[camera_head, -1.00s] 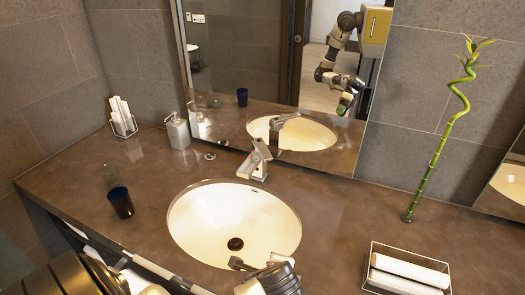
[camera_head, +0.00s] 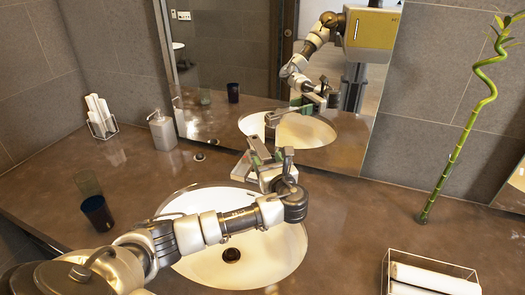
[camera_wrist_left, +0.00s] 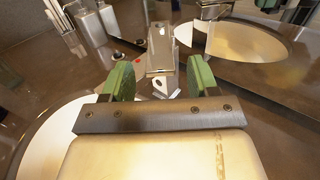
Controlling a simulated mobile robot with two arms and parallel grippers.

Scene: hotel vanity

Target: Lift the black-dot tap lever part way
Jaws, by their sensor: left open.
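The chrome tap (camera_head: 240,174) stands at the back rim of the sink, mostly hidden in the head view by my left gripper (camera_head: 268,157). In the left wrist view the tap lever (camera_wrist_left: 160,45) shows between and beyond the green finger pads of the left gripper (camera_wrist_left: 160,78). The fingers are apart, one on each side of the tap's line, with nothing held. I cannot tell whether either pad touches the lever. A black dot on the lever is too small to make out surely. My right gripper is not in view.
The white oval sink (camera_head: 290,255) lies below my left arm. A mirror (camera_head: 230,60) rises behind the tap. A soap dispenser (camera_head: 162,131), a dark blue cup (camera_head: 97,213) and a towel holder (camera_head: 101,118) stand left. A bamboo stem (camera_head: 453,155) and a tray (camera_head: 388,262) are right.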

